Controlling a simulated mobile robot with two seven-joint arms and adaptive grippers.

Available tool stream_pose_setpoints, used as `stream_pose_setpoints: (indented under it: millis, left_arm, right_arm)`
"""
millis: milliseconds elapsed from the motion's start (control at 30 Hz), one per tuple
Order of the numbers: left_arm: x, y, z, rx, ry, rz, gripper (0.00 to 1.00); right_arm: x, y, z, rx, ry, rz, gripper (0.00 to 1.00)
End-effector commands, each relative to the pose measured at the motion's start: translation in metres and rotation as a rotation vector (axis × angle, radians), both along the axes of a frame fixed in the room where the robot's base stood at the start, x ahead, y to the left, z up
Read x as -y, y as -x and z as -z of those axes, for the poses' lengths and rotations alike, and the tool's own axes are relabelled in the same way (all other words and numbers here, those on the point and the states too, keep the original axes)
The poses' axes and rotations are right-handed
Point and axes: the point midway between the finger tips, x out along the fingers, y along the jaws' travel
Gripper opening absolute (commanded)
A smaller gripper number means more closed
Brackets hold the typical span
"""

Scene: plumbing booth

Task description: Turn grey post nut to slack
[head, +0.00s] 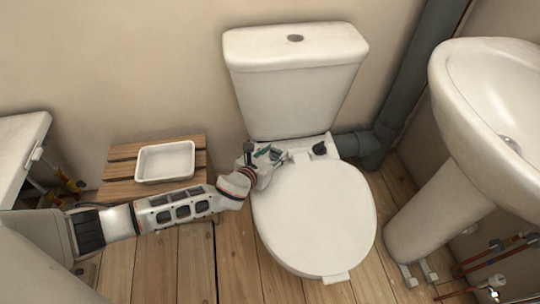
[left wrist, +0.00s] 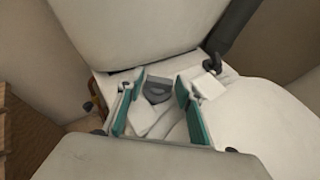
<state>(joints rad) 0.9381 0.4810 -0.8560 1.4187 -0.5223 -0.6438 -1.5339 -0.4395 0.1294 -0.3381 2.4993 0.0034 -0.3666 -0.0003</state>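The grey post nut (left wrist: 157,90) shows in the left wrist view on the white ledge behind the toilet seat, between the two teal fingers of my left gripper (left wrist: 157,88). The fingers stand apart, one on each side of it. I see a gap on both sides and cannot tell how far down they reach. In the head view my left gripper (head: 270,154) is over the left rear of the toilet, and its fingers largely hide the grey nut. A darker nut (head: 319,148) sits to the right on the same ledge. My right gripper is not in view.
The toilet cistern (head: 295,90) rises just behind the ledge, and the closed lid (head: 315,218) lies in front. A wooden stool (head: 125,190) with a white tray (head: 165,178) stands left. A basin (head: 490,90) and a grey pipe (head: 400,90) stand right.

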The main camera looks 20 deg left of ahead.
Motion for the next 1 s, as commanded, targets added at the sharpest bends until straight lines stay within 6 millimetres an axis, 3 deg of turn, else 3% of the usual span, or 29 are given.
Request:
stream_pose_setpoints:
  millis: [167,500,700,1000]
  left_arm:
    - [-0.002,0.016,-0.006,-0.001,-0.001,0.001,0.36]
    - [-0.007,0.075,-0.029,-0.003,0.0,0.001,0.36]
    - [-0.009,0.1,-0.04,-0.002,0.0,0.001,0.36]
    - [-0.01,0.11,-0.045,-0.001,0.0,-0.001,0.36]
  right_arm:
    - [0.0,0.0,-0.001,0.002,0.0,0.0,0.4]
    - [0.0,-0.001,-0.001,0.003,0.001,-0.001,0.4]
    - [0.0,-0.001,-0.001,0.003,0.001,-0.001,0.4]
    - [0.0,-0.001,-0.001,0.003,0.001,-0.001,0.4]
